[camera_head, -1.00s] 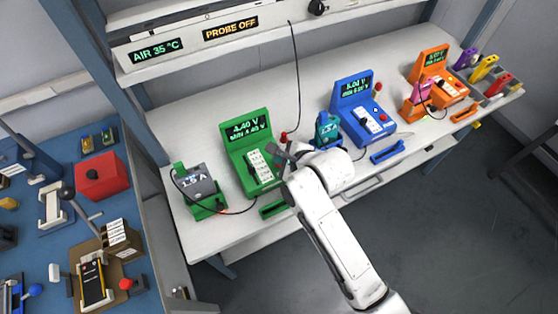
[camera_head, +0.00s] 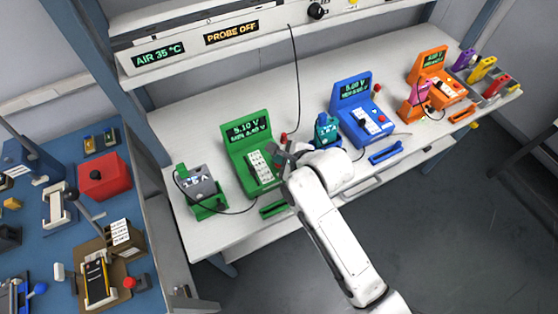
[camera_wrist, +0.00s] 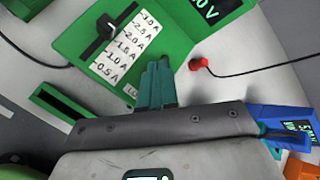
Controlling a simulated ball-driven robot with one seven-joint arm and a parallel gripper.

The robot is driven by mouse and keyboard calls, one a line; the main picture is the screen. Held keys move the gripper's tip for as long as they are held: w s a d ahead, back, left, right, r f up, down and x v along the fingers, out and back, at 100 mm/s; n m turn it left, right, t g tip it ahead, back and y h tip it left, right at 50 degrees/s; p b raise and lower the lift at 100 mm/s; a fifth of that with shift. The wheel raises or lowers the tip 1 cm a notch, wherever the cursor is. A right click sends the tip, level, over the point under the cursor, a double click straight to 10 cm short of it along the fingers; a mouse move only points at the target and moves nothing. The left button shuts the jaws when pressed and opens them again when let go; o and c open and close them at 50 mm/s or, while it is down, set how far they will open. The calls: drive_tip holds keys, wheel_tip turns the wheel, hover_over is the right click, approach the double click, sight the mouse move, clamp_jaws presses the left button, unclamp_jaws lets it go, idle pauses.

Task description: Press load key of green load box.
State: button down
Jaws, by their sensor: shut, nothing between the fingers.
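The green load box (camera_head: 233,150) stands on the white bench, its display reading 5.10 V with a MIN line of 4.40 V. In the wrist view its green panel (camera_wrist: 75,45) carries a white current scale (camera_wrist: 122,52) and a dark slider knob (camera_wrist: 108,27). My gripper (camera_head: 284,154) is at the right side of this box. Its teal fingers (camera_wrist: 158,68) are shut and empty, pointing at the panel beside the lower scale. A partly covered label (camera_wrist: 130,90) shows next to the fingers. The load key is hidden behind them; I cannot tell whether they touch it.
A grey meter in a green cradle (camera_head: 208,205) stands left of the box, with a black cable. A red plug (camera_wrist: 198,63) lies on the bench to the right. A teal unit (camera_head: 327,130) and the blue load box (camera_head: 352,97) stand further right.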

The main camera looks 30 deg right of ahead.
wheel_tip(320, 180, up, 6)
drive_tip(key=p, duration=0.5)
